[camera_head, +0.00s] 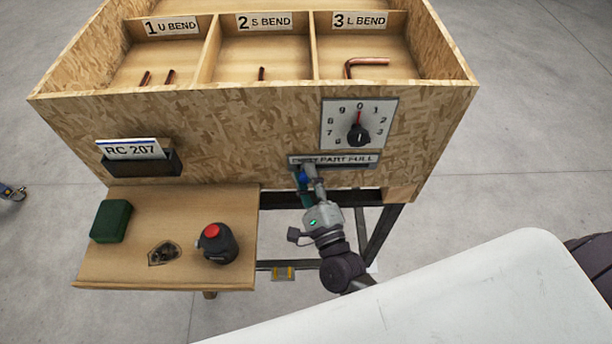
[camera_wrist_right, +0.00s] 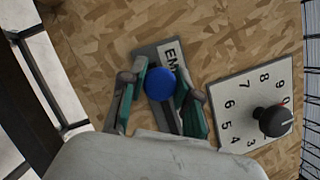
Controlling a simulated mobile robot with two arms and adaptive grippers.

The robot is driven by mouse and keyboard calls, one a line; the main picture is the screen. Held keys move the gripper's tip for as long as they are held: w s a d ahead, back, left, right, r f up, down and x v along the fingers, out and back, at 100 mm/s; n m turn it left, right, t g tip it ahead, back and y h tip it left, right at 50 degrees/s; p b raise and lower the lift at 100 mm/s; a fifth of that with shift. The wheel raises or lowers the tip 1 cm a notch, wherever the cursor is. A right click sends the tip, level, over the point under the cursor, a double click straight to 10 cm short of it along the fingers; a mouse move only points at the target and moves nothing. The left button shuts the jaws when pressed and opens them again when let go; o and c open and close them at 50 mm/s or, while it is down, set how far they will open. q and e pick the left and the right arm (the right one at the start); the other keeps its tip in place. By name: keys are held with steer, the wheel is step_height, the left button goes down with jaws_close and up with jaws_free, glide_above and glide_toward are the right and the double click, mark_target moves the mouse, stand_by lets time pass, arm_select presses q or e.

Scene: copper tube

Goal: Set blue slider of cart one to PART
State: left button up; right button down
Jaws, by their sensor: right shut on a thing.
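The blue slider (camera_head: 303,178) is a round knob on the front of the wooden cart box (camera_head: 230,125), below a label strip (camera_head: 345,160) reading PART FULL, with its left end partly covered. It stands at the left end of the strip, and the wrist view shows the blue knob (camera_wrist_right: 160,84) beside the letters EM. My right gripper (camera_head: 309,177) is shut on the knob. In the wrist view its two green-padded fingers (camera_wrist_right: 160,95) lie on either side of the knob. My left gripper is not in view.
A dial (camera_head: 358,135) sits above the strip, pointing near 0. A card holder (camera_head: 142,162) reads RC 207. The side shelf (camera_head: 180,274) carries a green box (camera_head: 111,221) and a red-buttoned device (camera_head: 218,243). Copper tubes (camera_head: 365,62) lie in the labelled bins. The slot right of the knob looks clear.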

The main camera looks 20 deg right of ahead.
steer(key=d, duration=0.2)
steer(key=s+d, duration=0.1)
steer(key=d, duration=0.3)
steer(key=shift+s+b, duration=0.3)
steer(key=shift+s, duration=0.1)
steer(key=shift+a, duration=0.1)
steer(key=c, duration=0.8)
jaws_free()
glide_toward(327, 163)
steer(key=v, duration=0.6)
